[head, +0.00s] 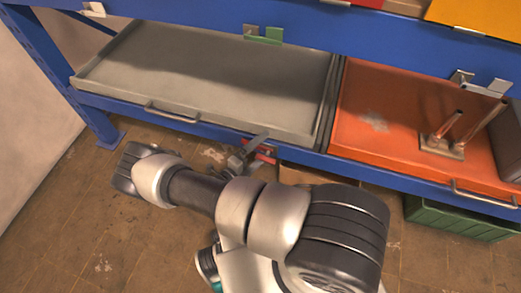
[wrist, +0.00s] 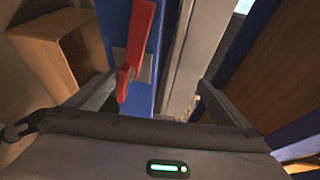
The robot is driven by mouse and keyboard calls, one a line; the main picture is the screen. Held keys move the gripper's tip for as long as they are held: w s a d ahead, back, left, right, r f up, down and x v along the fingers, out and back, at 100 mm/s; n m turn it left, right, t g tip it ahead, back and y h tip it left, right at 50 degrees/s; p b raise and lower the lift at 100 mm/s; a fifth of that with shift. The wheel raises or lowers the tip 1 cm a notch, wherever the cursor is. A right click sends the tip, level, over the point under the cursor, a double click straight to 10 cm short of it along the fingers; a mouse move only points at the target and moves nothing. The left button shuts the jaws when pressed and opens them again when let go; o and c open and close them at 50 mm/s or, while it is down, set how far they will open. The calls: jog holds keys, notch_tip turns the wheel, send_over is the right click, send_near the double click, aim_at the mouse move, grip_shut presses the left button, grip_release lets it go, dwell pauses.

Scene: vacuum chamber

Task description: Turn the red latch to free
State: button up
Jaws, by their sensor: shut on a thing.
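The red latch (head: 262,152) sits on the blue front beam below the grey drawer, partly hidden by my gripper (head: 250,152) in the head view. In the wrist view the red latch (wrist: 134,50) is a long bar on the blue beam (wrist: 118,22), roughly in line with it, its end reaching down toward my jaws. The exact contact is hidden behind the gripper body.
The grey drawer tray (head: 200,65) and an orange tray (head: 385,110) with a copper-tube fixture (head: 445,145) lie above the beam. A green latch (head: 266,34) is on the upper beam. A green crate (head: 455,218) stands below right. Open floor lies left.

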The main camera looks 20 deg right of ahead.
jog(key=shift+r, duration=0.55)
jog(key=shift+s+a, duration=0.35)
jog(key=shift+a, duration=0.25)
jog(key=shift+c, duration=0.3)
jog(key=shift+s+a, duration=0.4)
jog(key=shift+a, duration=0.1)
jog(key=c, duration=1.2)
jog(key=f+b+v, duration=0.2)
jog(key=b+v, duration=0.2)
jog(key=v, duration=1.3)
jog(key=shift+s+a+r, duration=0.2)
jog(key=shift+s, duration=0.05)
